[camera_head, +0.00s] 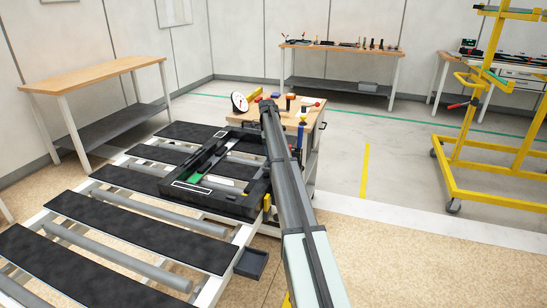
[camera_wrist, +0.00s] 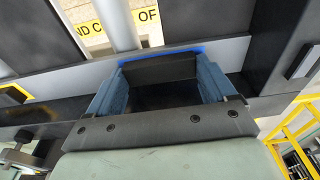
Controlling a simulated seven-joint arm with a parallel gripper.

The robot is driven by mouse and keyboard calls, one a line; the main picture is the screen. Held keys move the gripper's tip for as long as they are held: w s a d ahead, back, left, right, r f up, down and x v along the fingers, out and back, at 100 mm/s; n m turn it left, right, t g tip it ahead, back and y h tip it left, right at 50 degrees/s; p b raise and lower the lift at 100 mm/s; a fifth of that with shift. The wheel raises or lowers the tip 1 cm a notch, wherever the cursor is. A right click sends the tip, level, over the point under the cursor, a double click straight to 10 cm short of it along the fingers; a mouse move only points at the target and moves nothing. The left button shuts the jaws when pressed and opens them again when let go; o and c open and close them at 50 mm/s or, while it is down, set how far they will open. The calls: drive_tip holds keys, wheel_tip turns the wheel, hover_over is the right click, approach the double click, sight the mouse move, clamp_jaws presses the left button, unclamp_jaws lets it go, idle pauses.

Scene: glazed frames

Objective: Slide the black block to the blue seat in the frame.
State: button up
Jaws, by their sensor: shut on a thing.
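The black frame (camera_head: 222,205) lies on the roller table, with a green patch (camera_head: 195,178) and pale strips inside it. In the wrist view my gripper (camera_wrist: 161,72) has its two bluish fingers on either side of the black block (camera_wrist: 160,70), shut on it. A bright blue edge of the blue seat (camera_wrist: 190,50) shows just beyond the block, along its far side. The rest of the seat is hidden, and I cannot tell how far the block sits in it. In the head view my arm hides the gripper and the block.
A wood-topped cart (camera_head: 318,113) with a dial gauge (camera_head: 240,102) and small parts stands behind the frame. A yellow clamp (camera_head: 267,202) sits at the frame's right corner. A yellow rack (camera_head: 500,195) stands far right. Open floor lies right of my arm.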

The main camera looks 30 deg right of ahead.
drive_tip(key=o, duration=0.8)
drive_tip(key=shift+d, duration=0.35)
drive_tip(key=shift+o, duration=0.2)
drive_tip(key=shift+w+r, duration=0.1)
drive_tip(key=shift+r, duration=0.05)
